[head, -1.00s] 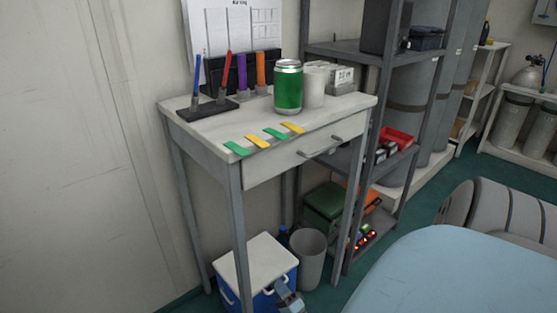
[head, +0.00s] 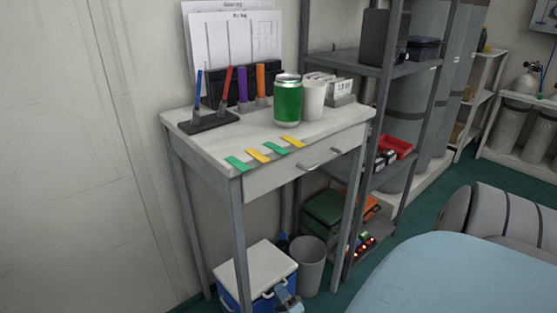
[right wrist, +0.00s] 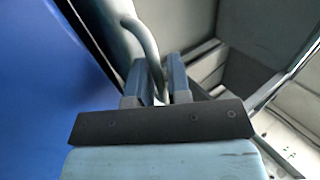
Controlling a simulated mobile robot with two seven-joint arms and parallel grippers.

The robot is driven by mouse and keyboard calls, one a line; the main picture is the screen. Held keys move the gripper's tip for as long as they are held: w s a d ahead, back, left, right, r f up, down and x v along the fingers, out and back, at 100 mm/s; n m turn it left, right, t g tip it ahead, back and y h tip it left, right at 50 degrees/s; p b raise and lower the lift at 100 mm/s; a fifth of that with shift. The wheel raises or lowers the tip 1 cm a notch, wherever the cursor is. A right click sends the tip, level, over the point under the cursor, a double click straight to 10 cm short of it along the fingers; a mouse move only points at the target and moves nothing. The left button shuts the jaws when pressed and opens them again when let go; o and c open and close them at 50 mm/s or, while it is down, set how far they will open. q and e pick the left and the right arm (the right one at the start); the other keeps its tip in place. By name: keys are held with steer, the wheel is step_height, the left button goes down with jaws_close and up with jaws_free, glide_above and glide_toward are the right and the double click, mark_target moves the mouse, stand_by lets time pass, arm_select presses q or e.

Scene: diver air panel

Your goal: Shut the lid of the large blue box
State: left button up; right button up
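The large blue box (head: 229,301) stands on the floor under the small table. Its white lid (head: 256,268) lies flat across the top; I cannot tell whether it is fully down. A pale handle shows on its front. My right gripper (head: 287,295) is low at the box's front right corner. In the right wrist view, a blue wall (right wrist: 45,90) fills the left side. The right gripper's two fingers (right wrist: 157,82) stand a little apart, with a grey curved bar (right wrist: 149,45) between them; whether they grip it is unclear. My left gripper is out of view.
The table (head: 225,150) stands over the box, its front leg (head: 240,245) close before it. A grey bin (head: 308,265) is right of the box, with a dark shelf rack (head: 345,235) beyond. A light blue surface (head: 450,280) fills the lower right.

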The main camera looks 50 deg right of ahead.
step_height(320, 180, up, 8)
steer(key=p, duration=0.4)
steer(key=shift+f, duration=0.1)
arm_select(q)
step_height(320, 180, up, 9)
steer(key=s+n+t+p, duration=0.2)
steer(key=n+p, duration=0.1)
steer(key=p, duration=0.2)
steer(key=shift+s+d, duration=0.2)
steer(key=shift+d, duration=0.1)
arm_select(e)
step_height(320, 180, up, 10)
steer(key=shift+f, duration=0.2)
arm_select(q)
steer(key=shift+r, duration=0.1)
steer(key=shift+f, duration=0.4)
arm_select(e)
steer(key=s+a+f, duration=0.1)
steer(key=s+f, duration=0.1)
steer(key=s, duration=0.5)
steer(key=s+a+f, duration=0.2)
steer(key=s, duration=0.6)
steer(key=shift+a, duration=0.3)
arm_select(q)
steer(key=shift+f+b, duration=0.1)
steer(key=shift+b, duration=0.25)
arm_select(e)
steer(key=shift+f, duration=0.1)
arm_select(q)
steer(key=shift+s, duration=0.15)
